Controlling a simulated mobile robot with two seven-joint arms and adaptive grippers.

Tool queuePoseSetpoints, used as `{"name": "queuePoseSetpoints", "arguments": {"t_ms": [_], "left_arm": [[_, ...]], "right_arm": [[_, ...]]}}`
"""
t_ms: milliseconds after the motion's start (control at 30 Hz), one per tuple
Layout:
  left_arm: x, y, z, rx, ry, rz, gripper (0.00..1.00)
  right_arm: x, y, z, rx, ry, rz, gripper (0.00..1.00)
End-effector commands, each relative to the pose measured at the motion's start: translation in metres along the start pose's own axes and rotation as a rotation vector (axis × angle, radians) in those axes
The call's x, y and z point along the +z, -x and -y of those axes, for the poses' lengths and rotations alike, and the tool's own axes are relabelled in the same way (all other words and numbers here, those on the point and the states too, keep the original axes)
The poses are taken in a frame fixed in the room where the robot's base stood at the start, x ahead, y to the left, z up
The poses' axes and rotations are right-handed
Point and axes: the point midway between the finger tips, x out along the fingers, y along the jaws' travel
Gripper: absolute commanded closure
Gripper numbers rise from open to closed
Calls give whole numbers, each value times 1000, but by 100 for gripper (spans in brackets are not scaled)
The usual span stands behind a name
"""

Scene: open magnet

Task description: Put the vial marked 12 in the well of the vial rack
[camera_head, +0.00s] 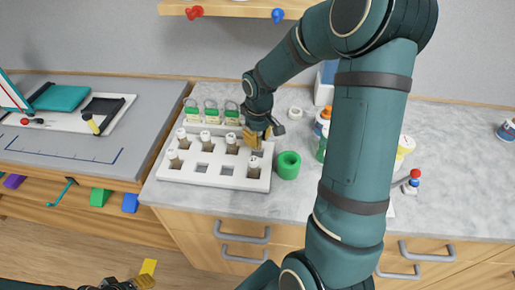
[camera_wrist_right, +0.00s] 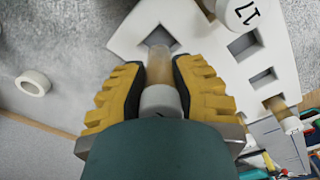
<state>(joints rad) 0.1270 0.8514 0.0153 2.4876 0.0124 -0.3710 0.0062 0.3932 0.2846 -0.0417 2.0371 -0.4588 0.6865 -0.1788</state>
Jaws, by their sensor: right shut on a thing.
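The white vial rack (camera_head: 213,181) stands on the grey counter, with several white-capped vials upright in it and some empty square wells in its front row. My right gripper (camera_head: 257,136) is over the rack's back right corner. In the right wrist view its yellow fingers (camera_wrist_right: 160,88) are shut on a vial with a white cap (camera_wrist_right: 160,100) and an amber body. The vial's lower end is at a square well (camera_wrist_right: 158,37); how deep it sits cannot be told. Its number is not readable. My left gripper (camera_head: 132,284) is at the bottom edge, partly cut off.
A neighbouring capped vial (camera_wrist_right: 245,12) is close to my right fingers. Bottles stand right, partly behind my right arm.

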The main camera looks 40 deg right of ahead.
Motion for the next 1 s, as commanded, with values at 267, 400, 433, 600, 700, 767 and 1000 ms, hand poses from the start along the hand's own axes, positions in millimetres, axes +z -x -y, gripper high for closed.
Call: {"name": "queuePoseSetpoints", "arguments": {"t_ms": [267, 400, 433, 600, 700, 767, 1000], "left_arm": [[2, -4, 2, 1, -1, 4, 53], [3, -6, 2, 1, -2, 6, 53], [3, -6, 2, 1, -2, 6, 53], [3, -5, 2, 1, -2, 6, 53], [4, -7, 3, 1, -2, 7, 53], [4, -9, 3, 1, -2, 8, 53], [4, -7, 3, 1, -2, 8, 53]], "right_arm": [[2, -29, 0, -1, 0, 3, 100], [2, -41, 0, 0, -1, 1, 100], [2, -41, 0, 1, -1, 0, 100], [2, -40, 0, 1, 0, -1, 100], [2, -42, 0, 1, 0, -1, 100], [2, -44, 0, 1, 0, -1, 100], [2, -43, 0, 0, 0, -1, 49]]}}
